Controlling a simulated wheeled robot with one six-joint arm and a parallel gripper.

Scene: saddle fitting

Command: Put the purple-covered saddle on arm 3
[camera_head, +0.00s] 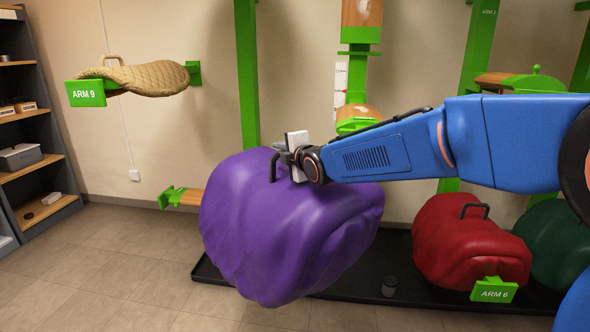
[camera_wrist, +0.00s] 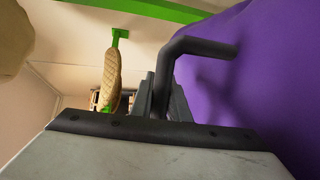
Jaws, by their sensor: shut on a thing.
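The purple-covered saddle (camera_head: 290,240) hangs in front of the wall rack in the head view, above the black floor tray. My gripper (camera_head: 290,163) is shut on the dark handle on top of the purple cover. In the wrist view the handle (camera_wrist: 200,48) rises between the jaws (camera_wrist: 160,95), and the purple cover (camera_wrist: 262,75) fills the right side. No label reading arm 3 can be read in either view. A partly cut-off label at the top right (camera_head: 488,12) reads "ARM" with an unclear number.
A red-covered saddle (camera_head: 470,243) is at arm 6 (camera_head: 494,290), beside a dark green one (camera_head: 555,240). A green-tipped wooden arm (camera_head: 180,198) shows left of the purple cover. Shelves (camera_head: 35,130) stand far left; the left floor is clear.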

